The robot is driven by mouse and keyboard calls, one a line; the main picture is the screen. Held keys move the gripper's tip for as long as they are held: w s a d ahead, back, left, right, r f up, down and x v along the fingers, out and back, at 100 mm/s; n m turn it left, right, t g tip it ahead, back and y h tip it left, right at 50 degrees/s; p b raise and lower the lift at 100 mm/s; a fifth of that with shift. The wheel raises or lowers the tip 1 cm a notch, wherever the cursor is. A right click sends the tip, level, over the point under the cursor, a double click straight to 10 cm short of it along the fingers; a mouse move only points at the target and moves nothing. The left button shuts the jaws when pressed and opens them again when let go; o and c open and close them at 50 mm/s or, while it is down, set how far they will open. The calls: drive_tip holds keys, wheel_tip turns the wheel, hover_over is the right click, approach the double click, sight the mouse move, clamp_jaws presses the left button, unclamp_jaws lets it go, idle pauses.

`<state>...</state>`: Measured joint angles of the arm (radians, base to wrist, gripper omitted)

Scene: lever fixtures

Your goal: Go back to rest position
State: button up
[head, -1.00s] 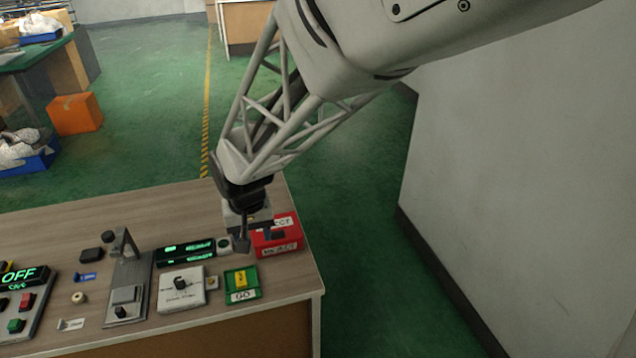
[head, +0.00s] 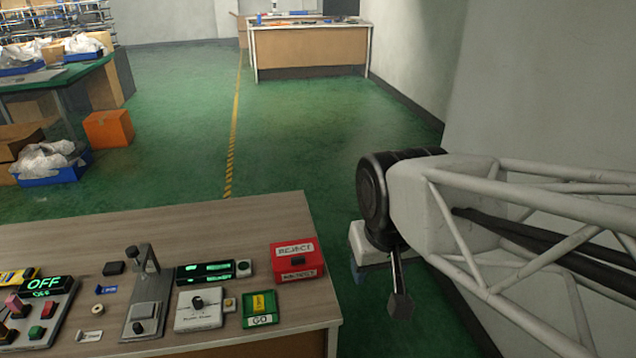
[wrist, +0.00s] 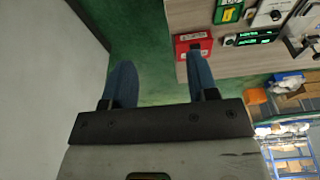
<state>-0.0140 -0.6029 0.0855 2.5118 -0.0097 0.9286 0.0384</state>
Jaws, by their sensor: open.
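My gripper (wrist: 162,85) shows in the wrist view with its two blue fingers spread apart and nothing between them. In the head view my gripper (head: 358,268) is partly hidden by the wrist. It hangs to the right of the table (head: 240,222), past the table's right edge and over the green floor. The red REJECT box (head: 297,262) is the table item closest to it, and the two are apart. The red box also shows in the wrist view (wrist: 187,46), beside the right finger.
On the table stand a green GO tray (head: 261,309), a white knob box (head: 198,318), a dark display (head: 205,272), a grey lever fixture (head: 143,310) and an OFF panel (head: 44,285). A pale wall (head: 545,90) rises at the right, close to my arm.

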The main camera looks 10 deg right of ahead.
drive_tip(key=shift+s+d+r, duration=0.1)
drive_tip(key=shift+s+d, duration=0.1)
drive_tip(key=shift+s, duration=0.2)
drive_tip(key=shift+s+d+r, duration=0.1)
drive_tip(key=shift+s+d, duration=0.05)
drive_tip(key=shift+s, duration=0.25)
